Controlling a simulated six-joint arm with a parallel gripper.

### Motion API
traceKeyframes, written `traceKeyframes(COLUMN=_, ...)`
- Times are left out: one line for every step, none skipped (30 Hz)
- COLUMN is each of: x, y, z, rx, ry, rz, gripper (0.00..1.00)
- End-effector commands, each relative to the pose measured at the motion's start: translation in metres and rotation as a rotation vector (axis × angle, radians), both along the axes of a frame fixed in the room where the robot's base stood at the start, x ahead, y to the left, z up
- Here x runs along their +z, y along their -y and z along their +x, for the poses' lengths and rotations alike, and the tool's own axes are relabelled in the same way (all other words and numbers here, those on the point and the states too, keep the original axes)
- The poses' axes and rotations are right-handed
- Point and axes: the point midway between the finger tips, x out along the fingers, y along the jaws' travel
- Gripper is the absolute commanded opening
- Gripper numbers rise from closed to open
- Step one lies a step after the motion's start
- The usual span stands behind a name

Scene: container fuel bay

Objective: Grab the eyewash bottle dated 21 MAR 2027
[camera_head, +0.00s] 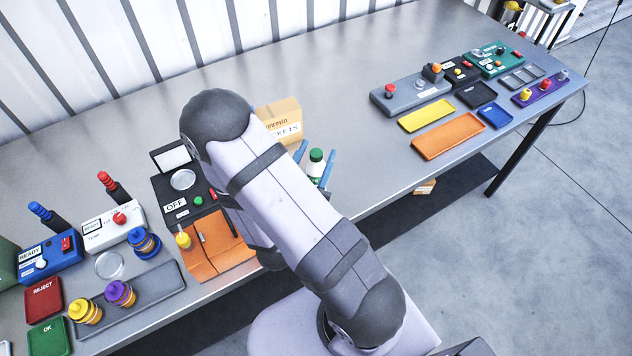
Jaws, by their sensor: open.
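A white bottle with a green cap (316,160) stands upright near the table's front edge, partly hidden behind my arm. No date on it can be read in this view. The bottle's lower part and the gripper's body are hidden by my arm.
A cardboard box (281,120) stands just behind the bottle. A grey tray (130,300) holds yellow and purple containers. Yellow (426,115) and orange (449,135) trays lie right. The table's back middle is clear.

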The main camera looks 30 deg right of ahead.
Motion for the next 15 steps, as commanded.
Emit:
traceKeyframes(x=-0.014, y=-0.007, z=-0.003, rx=0.011, ry=-0.024, rz=-0.030, gripper=0.46)
traceKeyframes(x=-0.017, y=-0.010, z=-0.005, rx=0.014, ry=-0.037, rz=-0.044, gripper=0.46)
traceKeyframes(x=-0.020, y=-0.012, z=-0.007, rx=0.016, ry=-0.050, rz=-0.061, gripper=0.46)
traceKeyframes(x=-0.021, y=-0.014, z=-0.008, rx=0.018, ry=-0.058, rz=-0.070, gripper=0.46)
traceKeyframes(x=-0.022, y=-0.016, z=-0.009, rx=0.019, ry=-0.064, rz=-0.079, gripper=0.46)
traceKeyframes(x=-0.024, y=-0.017, z=-0.010, rx=0.020, ry=-0.071, rz=-0.087, gripper=0.46)
traceKeyframes(x=-0.024, y=-0.018, z=-0.011, rx=0.020, ry=-0.074, rz=-0.093, gripper=0.46)
traceKeyframes(x=-0.024, y=-0.018, z=-0.011, rx=0.021, ry=-0.077, rz=-0.096, gripper=0.46)
traceKeyframes(x=-0.024, y=-0.018, z=-0.012, rx=0.021, ry=-0.079, rz=-0.099, gripper=0.46)
traceKeyframes(x=-0.024, y=-0.018, z=-0.012, rx=0.021, ry=-0.079, rz=-0.099, gripper=0.46)
traceKeyframes(x=-0.023, y=-0.018, z=-0.011, rx=0.020, ry=-0.078, rz=-0.098, gripper=0.46)
traceKeyframes(x=-0.024, y=-0.017, z=-0.011, rx=0.019, ry=-0.078, rz=-0.097, gripper=0.46)
traceKeyframes(x=-0.024, y=-0.016, z=-0.010, rx=0.018, ry=-0.077, rz=-0.097, gripper=0.46)
traceKeyframes(x=-0.024, y=-0.015, z=-0.009, rx=0.018, ry=-0.077, rz=-0.095, gripper=0.46)
traceKeyframes(x=-0.025, y=-0.013, z=-0.007, rx=0.017, ry=-0.076, rz=-0.094, gripper=0.46)
